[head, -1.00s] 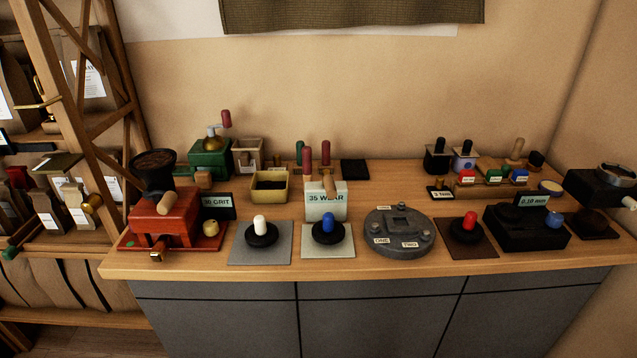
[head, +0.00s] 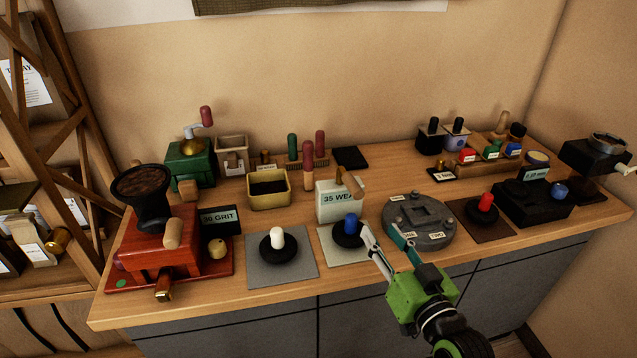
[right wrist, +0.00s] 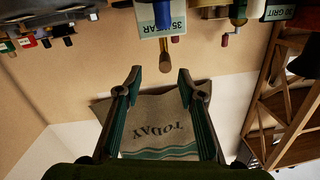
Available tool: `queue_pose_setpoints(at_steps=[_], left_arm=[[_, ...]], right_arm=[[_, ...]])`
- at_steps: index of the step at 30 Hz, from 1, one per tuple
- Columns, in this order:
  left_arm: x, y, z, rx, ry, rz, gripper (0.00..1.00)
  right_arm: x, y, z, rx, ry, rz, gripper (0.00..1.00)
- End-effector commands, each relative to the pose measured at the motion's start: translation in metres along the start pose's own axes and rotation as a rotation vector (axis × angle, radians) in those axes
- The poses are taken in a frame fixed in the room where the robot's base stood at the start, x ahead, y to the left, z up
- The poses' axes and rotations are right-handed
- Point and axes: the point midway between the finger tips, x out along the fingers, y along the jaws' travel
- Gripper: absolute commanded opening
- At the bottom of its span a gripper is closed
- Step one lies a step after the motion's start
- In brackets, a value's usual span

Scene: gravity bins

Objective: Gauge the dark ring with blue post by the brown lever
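The dark ring with blue post (head: 349,232) lies flat on a pale square mat (head: 345,257) near the counter's front; its blue post stands upright. Behind it is a pale box marked 35 WEAR (head: 333,205) with a brown lever (head: 352,184) at its top. My right gripper (head: 386,234) is open and empty, its fingers just right of the ring and apart from it. In the right wrist view the gripper (right wrist: 160,78) is open, with the brown lever (right wrist: 165,56) and blue post (right wrist: 163,14) beyond, upside down. My left gripper is not in view.
A dark ring with white post (head: 277,242) is to the left and one with red post (head: 485,204) to the right. A round grey plate (head: 440,237) sits beside my gripper. A red grinder (head: 165,255) is at the left end.

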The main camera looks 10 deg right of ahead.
Motion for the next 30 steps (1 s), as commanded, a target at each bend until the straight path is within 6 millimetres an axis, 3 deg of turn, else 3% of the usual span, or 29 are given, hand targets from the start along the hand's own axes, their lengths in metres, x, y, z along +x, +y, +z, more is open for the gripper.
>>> queue_pose_setpoints(at_steps=[3, 8, 21, 30], left_arm=[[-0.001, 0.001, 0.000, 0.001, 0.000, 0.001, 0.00], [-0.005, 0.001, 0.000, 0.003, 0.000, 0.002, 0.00], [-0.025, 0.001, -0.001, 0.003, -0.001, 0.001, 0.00], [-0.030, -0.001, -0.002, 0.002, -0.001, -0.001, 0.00]], right_arm=[[-0.005, -0.005, -0.022, -0.002, 0.036, -0.009, 0.36], [0.007, -0.006, -0.026, 0.000, 0.042, -0.010, 0.36], [0.095, -0.007, -0.030, 0.001, 0.041, -0.011, 0.36], [0.128, -0.007, -0.029, -0.001, 0.040, -0.011, 0.36]])
